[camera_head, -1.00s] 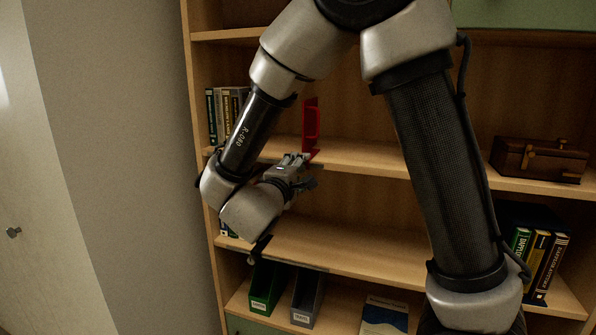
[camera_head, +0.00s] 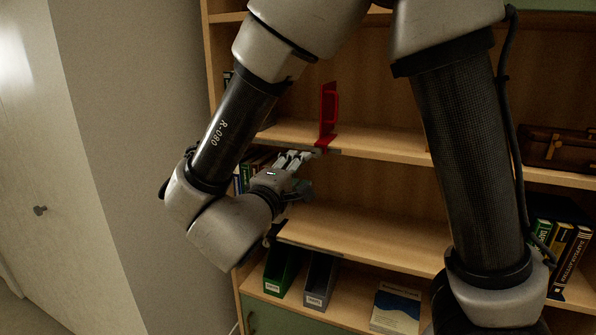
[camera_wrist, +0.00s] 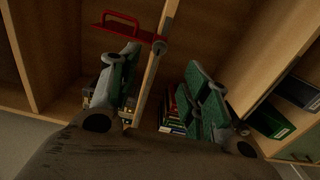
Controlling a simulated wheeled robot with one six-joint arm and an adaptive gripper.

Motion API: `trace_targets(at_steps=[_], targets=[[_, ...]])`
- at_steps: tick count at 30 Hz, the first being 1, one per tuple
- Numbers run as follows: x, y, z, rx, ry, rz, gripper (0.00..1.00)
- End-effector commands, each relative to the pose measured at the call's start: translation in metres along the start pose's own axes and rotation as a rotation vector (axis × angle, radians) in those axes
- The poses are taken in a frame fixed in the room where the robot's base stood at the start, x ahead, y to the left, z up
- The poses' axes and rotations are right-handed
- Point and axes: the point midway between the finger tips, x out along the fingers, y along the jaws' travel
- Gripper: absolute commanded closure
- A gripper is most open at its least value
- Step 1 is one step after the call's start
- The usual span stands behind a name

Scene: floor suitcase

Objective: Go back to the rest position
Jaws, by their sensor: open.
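My gripper (camera_head: 294,160) is open and empty in front of the bookshelf, close to the edge of a middle shelf. In the wrist view its two fingers (camera_wrist: 165,90) stand apart with a shelf edge and books showing between them. A red bookend-like piece (camera_head: 328,115) stands upright on the shelf just behind and above the gripper. It also shows in the wrist view (camera_wrist: 128,28), beyond the left finger. I cannot tell whether a fingertip touches it.
The wooden bookshelf (camera_head: 375,143) fills the middle and right. Green (camera_head: 282,270) and grey (camera_head: 319,280) file holders and a booklet (camera_head: 396,308) sit low. A wall and a white door (camera_head: 75,190) are at left.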

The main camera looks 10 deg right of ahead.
Motion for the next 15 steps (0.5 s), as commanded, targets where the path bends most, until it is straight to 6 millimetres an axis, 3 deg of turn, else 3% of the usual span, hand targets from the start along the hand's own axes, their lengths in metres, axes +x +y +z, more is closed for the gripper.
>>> trace_targets(at_steps=[5,7,11,15], targets=[[0.000,-0.002,-0.001,0.064,0.005,-0.008,0.53],[0.000,-0.014,-0.012,0.168,0.044,-0.064,0.53],[-0.009,-0.056,-0.070,0.448,0.255,-0.302,0.53],[-0.053,-0.099,-0.133,0.683,0.480,-0.719,0.53]])
